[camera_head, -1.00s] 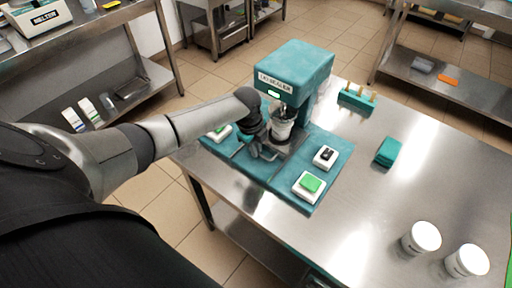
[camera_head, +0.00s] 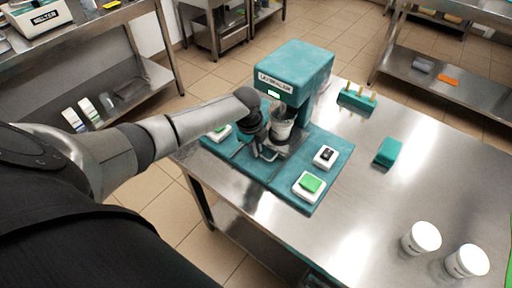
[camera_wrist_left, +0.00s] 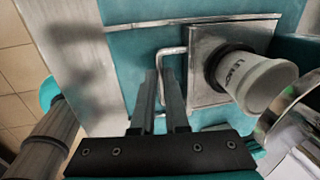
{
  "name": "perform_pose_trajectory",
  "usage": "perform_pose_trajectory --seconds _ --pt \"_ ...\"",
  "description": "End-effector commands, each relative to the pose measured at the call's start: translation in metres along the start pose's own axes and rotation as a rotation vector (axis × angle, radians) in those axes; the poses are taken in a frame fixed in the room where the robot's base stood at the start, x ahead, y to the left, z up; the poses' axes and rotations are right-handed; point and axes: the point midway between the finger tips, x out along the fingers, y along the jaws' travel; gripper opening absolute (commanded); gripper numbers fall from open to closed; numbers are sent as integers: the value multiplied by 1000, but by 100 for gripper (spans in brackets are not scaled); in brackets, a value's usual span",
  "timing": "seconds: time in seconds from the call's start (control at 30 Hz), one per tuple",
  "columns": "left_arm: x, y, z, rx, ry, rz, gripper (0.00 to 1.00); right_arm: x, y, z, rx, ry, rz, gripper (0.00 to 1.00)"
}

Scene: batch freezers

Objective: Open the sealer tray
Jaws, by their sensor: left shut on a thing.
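The teal lid sealer (camera_head: 296,68) stands on the steel table, with a teal base under its head. Its tray (camera_wrist_left: 200,92) is a square metal plate with a ring that holds a white cup (camera_wrist_left: 255,80) with dark lettering. The cup also shows under the sealer head in the head view (camera_head: 282,130). A bent metal handle (camera_wrist_left: 163,62) sticks out from the tray's near edge. My left gripper (camera_wrist_left: 164,82) is shut on this handle, one finger on each side of its bar; in the head view it reaches in from the left (camera_head: 264,153). My right gripper is not in view.
White button boxes, one with a green button (camera_head: 310,184) and one with a dark switch (camera_head: 326,156), sit on the sealer's base. Two white tubs (camera_head: 424,237) stand at the table's front right. A teal block (camera_head: 388,152) lies right of the sealer. The table's middle is clear.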

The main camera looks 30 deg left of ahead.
Motion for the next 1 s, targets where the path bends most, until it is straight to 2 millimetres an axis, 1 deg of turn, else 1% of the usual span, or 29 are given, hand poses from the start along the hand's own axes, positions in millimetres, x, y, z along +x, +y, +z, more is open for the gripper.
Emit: perform_pose_trajectory --seconds 0.27,0.37,0.67,1.0 --pt "0 0 0 0 -1 0 0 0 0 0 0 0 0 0" --pt "-2 3 0 0 -1 2 0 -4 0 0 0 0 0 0" --pt "-10 34 2 0 -4 7 0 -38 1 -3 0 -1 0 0" --pt "-18 77 3 0 -4 7 0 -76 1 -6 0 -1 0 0"
